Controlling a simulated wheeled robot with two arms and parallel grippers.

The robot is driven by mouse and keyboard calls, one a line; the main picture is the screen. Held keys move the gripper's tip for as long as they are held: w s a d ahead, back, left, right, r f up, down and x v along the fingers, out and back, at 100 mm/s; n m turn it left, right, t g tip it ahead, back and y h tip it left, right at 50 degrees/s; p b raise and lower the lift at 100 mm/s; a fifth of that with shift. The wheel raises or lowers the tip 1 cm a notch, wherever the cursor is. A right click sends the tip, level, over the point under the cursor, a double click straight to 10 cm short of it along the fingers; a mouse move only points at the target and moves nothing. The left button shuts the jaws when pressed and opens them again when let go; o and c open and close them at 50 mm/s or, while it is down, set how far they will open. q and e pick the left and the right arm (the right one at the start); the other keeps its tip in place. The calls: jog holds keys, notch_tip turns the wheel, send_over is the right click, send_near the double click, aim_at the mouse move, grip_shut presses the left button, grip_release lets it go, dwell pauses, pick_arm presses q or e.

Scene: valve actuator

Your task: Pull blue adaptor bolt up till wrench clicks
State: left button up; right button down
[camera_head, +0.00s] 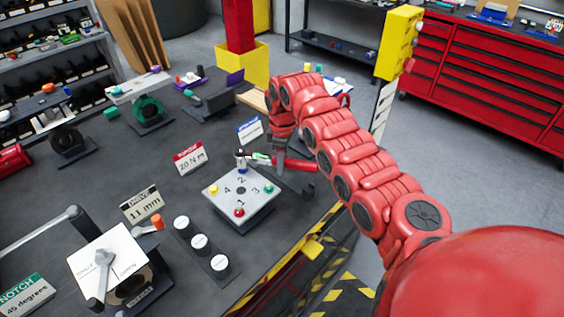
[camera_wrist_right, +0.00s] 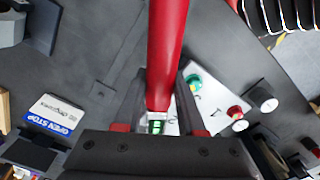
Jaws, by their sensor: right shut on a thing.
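A white square plate (camera_head: 228,207) with numbers 1 to 4 lies on the dark bench. It carries a yellow bolt (camera_head: 213,189), a red bolt (camera_head: 239,211) and a green bolt (camera_head: 268,188). At its far corner, near number 2, an upright dark and silver adaptor (camera_head: 241,158) stands with some blue on it. A wrench with a red handle (camera_head: 300,165) and a green part meets the adaptor. My right gripper (camera_head: 277,161) is shut on the wrench handle; the handle also shows between its fingers in the wrist view (camera_wrist_right: 167,60). The bolt under the adaptor is mostly hidden. My left gripper is not in view.
Sign cards, one reading 20 N m (camera_head: 189,157), stand left of the plate. A strip with three white-topped cylinders (camera_head: 200,241) lies near the front edge. A valve with a white plate (camera_head: 106,262) stands lower left. A yellow-black edge (camera_head: 290,262) borders the bench.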

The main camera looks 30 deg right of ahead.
dwell(0.4)
jog(key=shift+b, duration=0.45)
dwell(0.4)
jog(key=shift+b, duration=0.3)
jog(key=shift+s, duration=0.15)
jog(key=shift+r+b, duration=0.1)
jog(key=shift+b, duration=0.45)
jog(key=shift+s+d+f+b, duration=0.15)
jog(key=shift+s+f+b, duration=0.1)
jog(key=shift+f+b, duration=0.3)
jog(key=shift+s+d+f+b, duration=0.15)
jog(key=shift+s+f+b, duration=0.1)
jog(key=shift+f+b, duration=0.2)
dwell(0.6)
